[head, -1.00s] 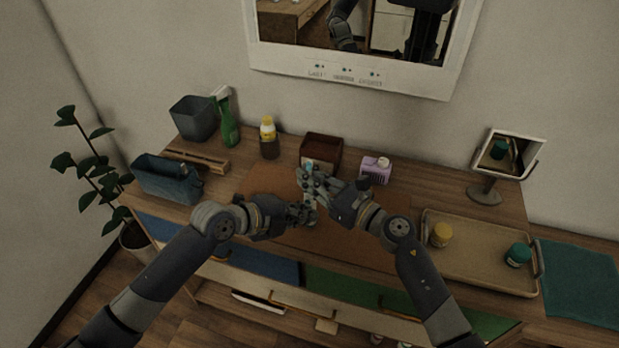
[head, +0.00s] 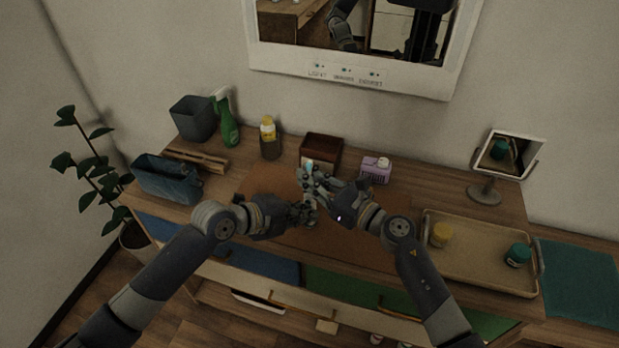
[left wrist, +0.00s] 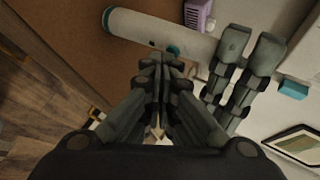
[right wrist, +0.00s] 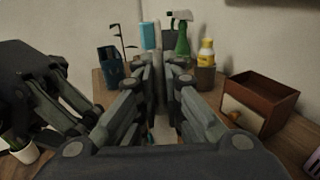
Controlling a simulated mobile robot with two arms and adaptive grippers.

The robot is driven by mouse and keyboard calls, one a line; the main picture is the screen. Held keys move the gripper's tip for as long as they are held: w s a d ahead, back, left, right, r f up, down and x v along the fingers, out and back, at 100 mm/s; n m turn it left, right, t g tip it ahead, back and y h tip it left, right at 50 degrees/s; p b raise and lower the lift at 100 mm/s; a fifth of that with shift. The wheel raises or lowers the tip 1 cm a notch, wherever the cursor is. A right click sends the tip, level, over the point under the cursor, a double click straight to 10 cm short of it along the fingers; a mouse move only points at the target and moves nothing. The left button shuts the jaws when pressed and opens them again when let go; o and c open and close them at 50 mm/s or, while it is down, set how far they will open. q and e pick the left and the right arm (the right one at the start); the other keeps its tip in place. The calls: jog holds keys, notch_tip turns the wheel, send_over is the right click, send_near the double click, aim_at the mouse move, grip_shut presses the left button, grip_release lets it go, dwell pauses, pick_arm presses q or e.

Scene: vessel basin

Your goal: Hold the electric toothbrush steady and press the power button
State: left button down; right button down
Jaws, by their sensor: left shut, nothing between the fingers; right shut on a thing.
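The electric toothbrush has a white handle (left wrist: 140,29) and a small teal button (left wrist: 173,50) on its side. Its light blue head end (head: 308,164) sticks up above my right gripper (head: 311,182), and it also shows in the right wrist view (right wrist: 148,36). My right gripper is shut around the toothbrush and holds it upright above the brown mat. My left gripper (head: 308,212) is shut and empty at the handle below the right fingers. In the left wrist view its fingertips (left wrist: 161,60) are right beside the button; I cannot tell whether they touch it.
A brown mat (head: 265,182) lies under my grippers. Behind stand an open brown box (head: 322,150), a purple dispenser (head: 375,172), a yellow-capped bottle (head: 269,140) and a green spray bottle (head: 228,128). A tray (head: 470,270) with two jars and a mirror (head: 508,152) are at the right.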

pick_arm(q)
jog(key=shift+s+a, duration=0.2)
jog(key=shift+s, duration=0.3)
jog(key=s+a, duration=0.2)
jog(key=s, duration=0.3)
jog(key=shift+s, duration=0.35)
pick_arm(e)
jog(key=c, duration=1.6)
grip_release()
jog(key=shift+c, duration=0.2)
jog(key=shift+d, duration=0.1)
